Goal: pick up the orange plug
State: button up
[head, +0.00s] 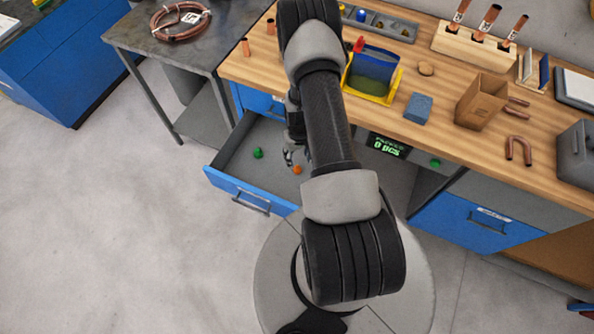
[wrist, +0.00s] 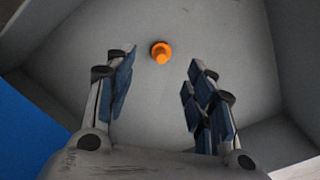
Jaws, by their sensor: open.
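The orange plug (head: 297,169) lies in the open blue drawer (head: 226,181) below the workbench. In the wrist view the orange plug (wrist: 161,52) is a small round piece with a wider rim, on the grey drawer floor. It sits ahead of my gripper (wrist: 158,75), roughly in line with the gap between the fingers. My gripper is open and empty, with blue pads on both fingers. In the head view my gripper (head: 289,157) is inside the drawer, partly hidden by my arm, close to the plug.
A green plug (head: 257,153) lies in the drawer to the left. The drawer walls (wrist: 268,70) rise around the fingers. The wooden bench top (head: 440,75) holds a yellow bin (head: 372,92), a blue block (head: 418,107), a brown box (head: 481,100) and copper tubes. Open floor lies left of the drawer.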

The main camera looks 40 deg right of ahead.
aim_at(297, 166)
jog(key=f+b, duration=0.1)
jog(key=f, duration=0.4)
jog(key=f+b, duration=0.1)
jog(key=f, duration=0.2)
jog(key=shift+w+b, duration=0.25)
jog(key=shift+b, duration=0.1)
jog(key=shift+r, duration=0.1)
jog(key=shift+c, duration=0.5)
jog(key=c, duration=0.7)
